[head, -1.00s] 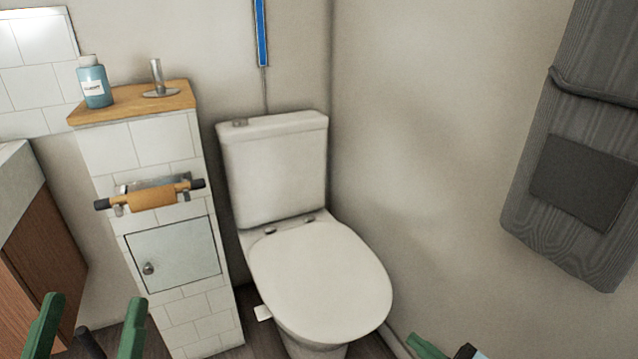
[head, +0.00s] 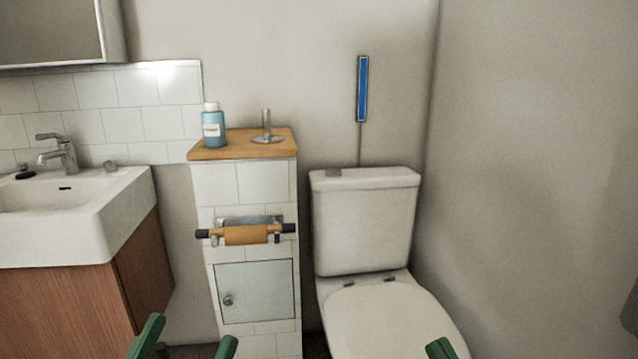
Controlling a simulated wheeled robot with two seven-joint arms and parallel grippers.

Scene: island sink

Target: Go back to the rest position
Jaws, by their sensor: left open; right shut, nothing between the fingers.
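My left gripper (head: 187,343) is at the bottom edge, left of centre. Its two green fingers stand apart with nothing between them, in front of the tiled cabinet and the sink unit. My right gripper (head: 440,348) shows only as a green tip at the bottom edge, in front of the toilet lid. It is shut and empty. The rest of both arms is out of view. The white toilet (head: 365,225) stands in the corner with its lid (head: 385,318) down.
A tiled cabinet (head: 228,185) with a paper-roll holder (head: 245,234) stands left of the toilet. A blue bottle (head: 213,128) and a metal stand (head: 267,130) are on its wooden top. The sink (head: 100,225) is at the left. A bare wall (head: 530,160) closes the right.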

